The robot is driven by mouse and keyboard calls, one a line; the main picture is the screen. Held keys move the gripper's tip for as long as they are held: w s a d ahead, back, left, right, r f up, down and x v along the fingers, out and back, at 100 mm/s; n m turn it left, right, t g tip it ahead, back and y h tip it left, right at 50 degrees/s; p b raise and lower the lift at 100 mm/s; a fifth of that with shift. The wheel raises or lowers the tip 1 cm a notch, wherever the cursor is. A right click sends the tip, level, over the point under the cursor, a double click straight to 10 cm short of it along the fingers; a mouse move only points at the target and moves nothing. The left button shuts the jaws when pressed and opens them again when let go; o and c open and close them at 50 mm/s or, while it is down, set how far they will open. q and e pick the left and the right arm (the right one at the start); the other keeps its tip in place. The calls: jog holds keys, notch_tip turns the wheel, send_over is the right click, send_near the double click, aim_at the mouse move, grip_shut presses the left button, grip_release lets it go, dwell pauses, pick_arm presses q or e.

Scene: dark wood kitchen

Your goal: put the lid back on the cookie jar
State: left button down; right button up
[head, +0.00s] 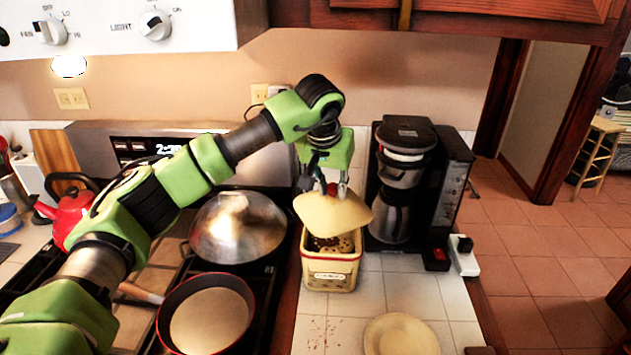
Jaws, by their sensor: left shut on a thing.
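The cookie jar (330,272) is a cream, square jar with red trim and a label on its front. It stands on the white tiled counter right of the stove, and brown cookies show in its open mouth. The cream lid (335,213) is tilted above the jar and covers the back part of the mouth from view. I cannot tell whether its edge touches the rim. My left gripper (332,189) is above the jar, shut on the lid at its red knob. My right gripper is not in view.
A black coffee maker (402,185) stands close right of the jar. A cream plate (400,335) lies in front on the counter, near crumbs. A domed pan (238,228) and a red-rimmed pan (208,312) sit on the stove at left. Range hood and cabinets hang above.

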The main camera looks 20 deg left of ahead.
aim_at(331, 200)
pick_arm(q)
jog(key=shift+w+d+f+b, duration=0.1)
jog(key=shift+d+f+b, duration=0.2)
jog(key=shift+f, duration=0.25)
jog(key=shift+f+b, duration=0.35)
jog(key=shift+f, duration=0.05)
jog(key=f, duration=0.1)
jog(key=f+b, duration=0.2)
jog(key=shift+a, duration=0.25)
jog(key=shift+f+b, duration=0.3)
jog(key=shift+f, duration=0.2)
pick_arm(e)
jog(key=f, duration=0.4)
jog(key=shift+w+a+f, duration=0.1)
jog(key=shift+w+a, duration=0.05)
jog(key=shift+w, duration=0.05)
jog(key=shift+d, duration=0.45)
pick_arm(q)
jog(key=shift+f, duration=0.15)
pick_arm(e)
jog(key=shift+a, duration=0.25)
